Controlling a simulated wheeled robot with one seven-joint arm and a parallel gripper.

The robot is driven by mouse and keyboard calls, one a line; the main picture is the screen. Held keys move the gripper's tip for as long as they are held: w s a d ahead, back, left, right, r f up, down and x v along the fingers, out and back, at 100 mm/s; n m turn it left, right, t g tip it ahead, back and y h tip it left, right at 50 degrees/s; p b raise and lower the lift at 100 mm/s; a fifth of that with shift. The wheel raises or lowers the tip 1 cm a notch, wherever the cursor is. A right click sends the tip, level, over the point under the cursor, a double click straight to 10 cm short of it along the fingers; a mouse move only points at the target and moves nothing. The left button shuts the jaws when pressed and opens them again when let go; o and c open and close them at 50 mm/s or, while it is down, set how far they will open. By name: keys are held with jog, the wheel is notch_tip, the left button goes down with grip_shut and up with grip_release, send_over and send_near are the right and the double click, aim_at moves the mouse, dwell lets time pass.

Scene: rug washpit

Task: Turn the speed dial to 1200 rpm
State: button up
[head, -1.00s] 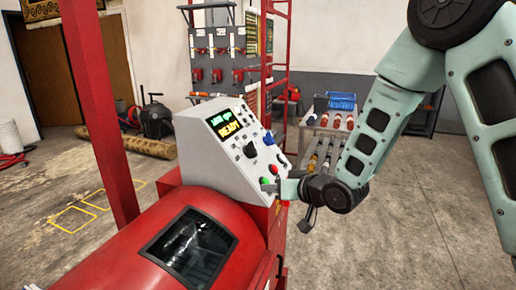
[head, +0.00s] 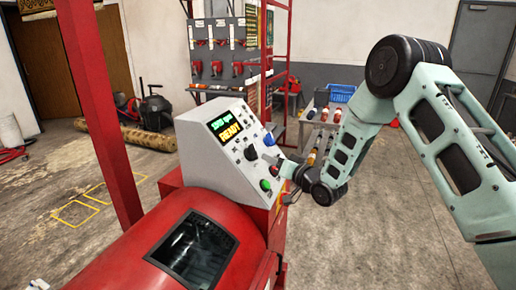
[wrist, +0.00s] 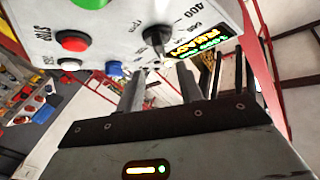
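The speed dial (head: 250,152) is a black knob on the sloped face of the white console (head: 200,158). In the wrist view the dial (wrist: 156,38) has a printed scale beside it, with 400 readable. The display (head: 226,131) reads READY in yellow; the green rpm line above is too blurred to read surely. My gripper (wrist: 160,88) is open and empty, its dark fingers apart below the dial, which lines up with the gap. In the head view my gripper (head: 284,170) is right of the panel, by the red button, its fingertips hard to make out.
A red button marked STOP (wrist: 73,41), a green button (head: 265,185) and a blue knob (head: 268,139) sit near the dial. The red drum machine (head: 120,245) fills the front left. A cart with a blue basket (head: 341,93) stands behind my arm. Floor is free at right.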

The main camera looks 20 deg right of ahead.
aim_at(256, 151)
jog(key=p+x, duration=0.2)
jog(key=x, duration=0.6)
grip_shut()
